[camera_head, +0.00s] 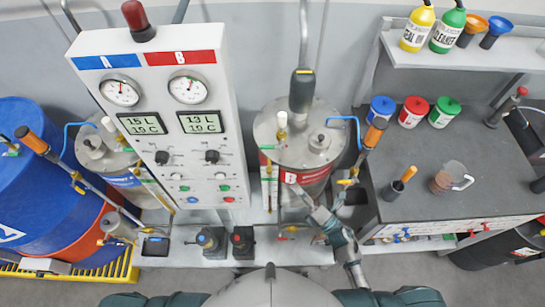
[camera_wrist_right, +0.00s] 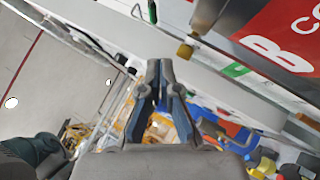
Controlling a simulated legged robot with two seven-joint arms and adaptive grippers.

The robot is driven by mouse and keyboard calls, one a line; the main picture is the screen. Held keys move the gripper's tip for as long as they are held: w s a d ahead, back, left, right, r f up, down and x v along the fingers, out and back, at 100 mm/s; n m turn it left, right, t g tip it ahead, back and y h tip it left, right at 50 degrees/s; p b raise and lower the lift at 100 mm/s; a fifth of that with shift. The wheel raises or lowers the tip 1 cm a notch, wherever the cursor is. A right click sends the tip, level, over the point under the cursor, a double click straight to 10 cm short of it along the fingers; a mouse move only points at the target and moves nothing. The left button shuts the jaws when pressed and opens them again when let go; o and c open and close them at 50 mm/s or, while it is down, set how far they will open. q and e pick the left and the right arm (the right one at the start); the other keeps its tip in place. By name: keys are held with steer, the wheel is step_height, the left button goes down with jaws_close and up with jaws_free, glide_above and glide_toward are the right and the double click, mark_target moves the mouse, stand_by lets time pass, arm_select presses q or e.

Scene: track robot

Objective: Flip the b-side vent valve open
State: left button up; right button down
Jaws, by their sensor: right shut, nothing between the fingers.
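The b-side tank (camera_head: 292,150) is a metal drum with a red band marked B, right of the control panel. On its lid stands a small upright fitting with a white top (camera_head: 283,121); I cannot tell for sure whether this is the vent valve, or its position. My right gripper (camera_head: 292,190) is in front of the tank's lower part, pointing up and left. In the wrist view my right gripper (camera_wrist_right: 160,68) is shut and empty. The red B label (camera_wrist_right: 275,45) and a metal pipe with a brass-coloured end (camera_wrist_right: 190,48) are beyond it, apart from the fingertips. My left gripper is out of view.
The control panel (camera_head: 160,130) with A and B gauges stands left of the tank. A thin pipe (camera_head: 269,185) runs down the tank's left front. A blue hose (camera_head: 345,119) and orange-handled tool (camera_head: 374,133) are at its right. A grey workbench (camera_head: 430,205) fills the right.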

mark_target(271, 147)
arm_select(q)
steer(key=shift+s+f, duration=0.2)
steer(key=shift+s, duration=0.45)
arm_select(e)
steer(key=shift+s+a+f+n+g+y, duration=0.1)
steer(key=shift+s+n+g+y, duration=0.2)
steer(key=shift+n, duration=0.15)
steer(key=shift+s+a+n+g+y, duration=0.1)
steer(key=shift+s+n+g+y, duration=0.15)
steer(key=shift+n, duration=0.2)
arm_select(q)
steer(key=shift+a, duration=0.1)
arm_select(e)
steer(key=shift+w+a, duration=0.1)
steer(key=shift+w, duration=0.05)
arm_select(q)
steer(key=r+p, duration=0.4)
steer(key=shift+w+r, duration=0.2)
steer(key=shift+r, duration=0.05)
arm_select(e)
steer(key=x, duration=0.4)
steer(key=w+d+x, duration=0.1)
steer(key=x, duration=0.3)
steer(key=d+r+x, duration=0.1)
steer(key=x, duration=0.4)
steer(key=shift+w, duration=0.25)
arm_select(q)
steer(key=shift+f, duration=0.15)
